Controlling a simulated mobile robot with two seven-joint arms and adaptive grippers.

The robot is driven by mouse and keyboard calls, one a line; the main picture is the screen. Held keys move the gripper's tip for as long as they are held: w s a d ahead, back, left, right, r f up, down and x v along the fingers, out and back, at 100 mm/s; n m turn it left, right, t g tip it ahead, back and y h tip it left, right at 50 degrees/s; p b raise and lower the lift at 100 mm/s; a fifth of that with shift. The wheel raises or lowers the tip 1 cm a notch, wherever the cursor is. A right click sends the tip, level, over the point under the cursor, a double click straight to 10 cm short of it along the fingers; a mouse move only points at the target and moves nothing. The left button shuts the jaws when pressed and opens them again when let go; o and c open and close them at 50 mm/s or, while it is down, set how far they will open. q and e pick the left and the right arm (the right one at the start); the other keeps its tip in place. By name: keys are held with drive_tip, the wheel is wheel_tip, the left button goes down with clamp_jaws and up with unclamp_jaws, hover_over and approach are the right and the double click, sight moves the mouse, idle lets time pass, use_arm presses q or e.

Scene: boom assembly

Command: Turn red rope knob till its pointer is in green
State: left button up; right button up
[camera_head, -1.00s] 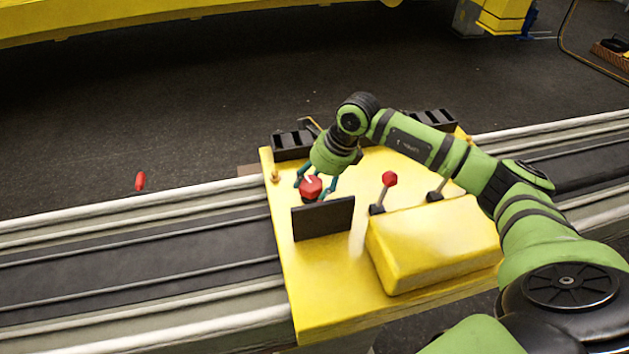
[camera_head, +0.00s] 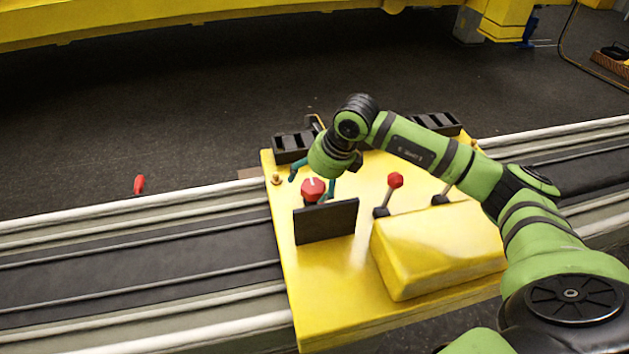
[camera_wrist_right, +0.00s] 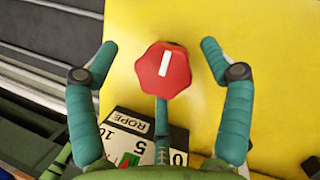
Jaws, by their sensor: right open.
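The red rope knob (camera_head: 313,190) is a faceted red cap with a white pointer line, on the yellow panel (camera_head: 335,290). In the right wrist view the knob (camera_wrist_right: 165,70) has its line near vertical, leaning slightly right at the top. My right gripper (camera_head: 312,182) is open around the knob; in its wrist view the gripper (camera_wrist_right: 158,48) has a finger each side, clear of the knob, and another below it. My left gripper is not in view.
A black upright plate (camera_head: 326,221) stands just in front of the knob. A red-tipped lever (camera_head: 394,184) and a raised yellow box (camera_head: 440,250) are to its right. Black slotted blocks (camera_head: 293,146) line the panel's back edge. A red object (camera_head: 139,184) lies beyond the rail.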

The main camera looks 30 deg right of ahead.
drive_tip(key=shift+s+d+r, duration=0.15)
drive_tip(key=v, duration=1.1)
drive_tip(key=shift+r, duration=0.3)
